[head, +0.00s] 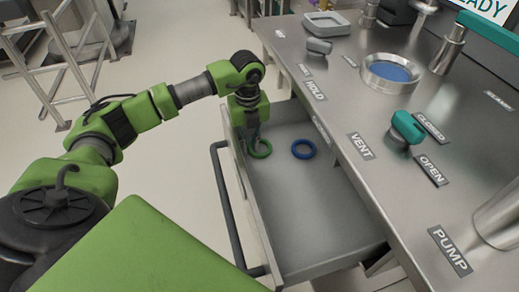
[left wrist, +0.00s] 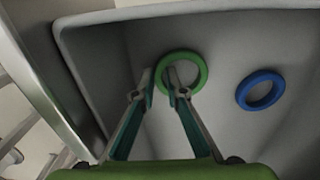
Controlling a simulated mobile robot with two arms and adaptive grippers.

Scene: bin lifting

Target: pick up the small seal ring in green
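The small green seal ring (head: 260,150) lies in the open drawer (head: 318,222), near its far left corner. It also shows in the left wrist view (left wrist: 198,70). My left gripper (head: 250,147) reaches down into the drawer at the ring. In the left wrist view my left gripper (left wrist: 162,82) is open, with its fingertips apart. One fingertip overlaps the ring's opening and the other is by its left side. I cannot tell whether they touch the ring. My right gripper is not in view.
A blue ring (head: 304,149) lies to the right of the green one, also in the left wrist view (left wrist: 261,90). The drawer has raised walls and a dark handle (head: 226,205). The steel counter (head: 400,195) with a teal-handled valve (head: 406,128) stands right. The drawer's near part is empty.

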